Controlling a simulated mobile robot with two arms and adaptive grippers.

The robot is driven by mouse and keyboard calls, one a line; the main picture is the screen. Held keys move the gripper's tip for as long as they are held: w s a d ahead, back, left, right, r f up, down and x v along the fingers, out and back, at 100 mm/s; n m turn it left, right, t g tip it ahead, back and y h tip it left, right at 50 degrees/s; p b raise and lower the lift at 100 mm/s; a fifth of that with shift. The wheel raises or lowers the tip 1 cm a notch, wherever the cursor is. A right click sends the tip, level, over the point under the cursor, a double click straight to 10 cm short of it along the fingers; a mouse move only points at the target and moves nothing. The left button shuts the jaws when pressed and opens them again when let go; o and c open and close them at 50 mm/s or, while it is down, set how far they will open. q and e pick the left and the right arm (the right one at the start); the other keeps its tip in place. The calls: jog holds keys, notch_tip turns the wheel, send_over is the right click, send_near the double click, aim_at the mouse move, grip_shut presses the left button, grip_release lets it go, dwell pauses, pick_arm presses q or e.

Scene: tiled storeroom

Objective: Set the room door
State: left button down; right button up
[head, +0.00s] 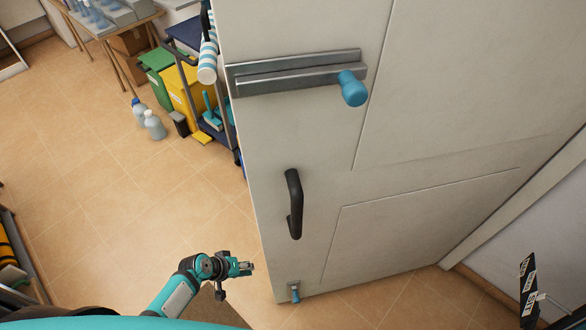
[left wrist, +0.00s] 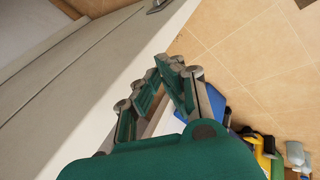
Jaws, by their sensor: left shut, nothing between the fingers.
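The pale, panelled room door (head: 420,110) fills the centre and right of the head view. Floor shows past its left edge. It carries a black pull handle (head: 294,204), a grey metal bar (head: 300,72) with a blue knob (head: 352,88), and a small fitting with a blue tip (head: 296,294) near the bottom. My left gripper (head: 247,267) is shut and empty, left of the door's lower edge and apart from the handle. In the left wrist view its fingers (left wrist: 163,88) overlap the door's edge, with the door face (left wrist: 75,75) to the left; contact cannot be told. My right gripper is not in view.
A cleaning cart with a yellow bin (head: 185,90), a green bin (head: 156,62) and bottles (head: 154,124) stand beyond the door's left edge. A table (head: 120,24) is at the back left. Open tiled floor lies left of the door. A black labelled object (head: 529,285) stands at the right.

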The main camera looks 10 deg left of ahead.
pick_arm(q)
jog(key=w+r+n+h+b, duration=0.2)
jog(key=w+r+h, duration=0.4)
jog(key=w+r, duration=0.8)
notch_tip(320, 180, up, 23)
jog(key=m+g+h+b, duration=0.1)
jog(key=m+g+h, duration=0.1)
jog(key=m+h, duration=0.35)
jog(key=s+d+h+p, duration=0.1)
jog(key=d+p, duration=0.4)
jog(key=d, duration=0.7)
jog(key=shift+s+r+n+p, duration=0.15)
jog(key=shift+s+n+p, duration=0.05)
jog(key=shift+n+p, duration=0.2)
jog(key=shift+h, duration=0.25)
